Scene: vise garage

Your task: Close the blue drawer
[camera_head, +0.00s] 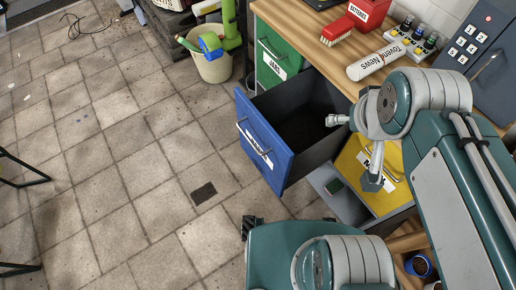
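The blue drawer (263,143) stands pulled out of the wooden workbench, its blue front with a white label and handle facing left. Its dark inside is visible and looks empty. My gripper (355,150) is to the right of the blue front, over or beside the right part of the open drawer. Its two silver fingers look spread apart, with nothing between them. I cannot tell whether a finger touches the drawer wall.
A green drawer (279,60) is behind the blue one. A yellow drawer (395,173) and a grey compartment (333,186) are below my gripper. A bucket (212,64) stands behind. A brush (338,30) and newspaper (375,62) lie on the bench.

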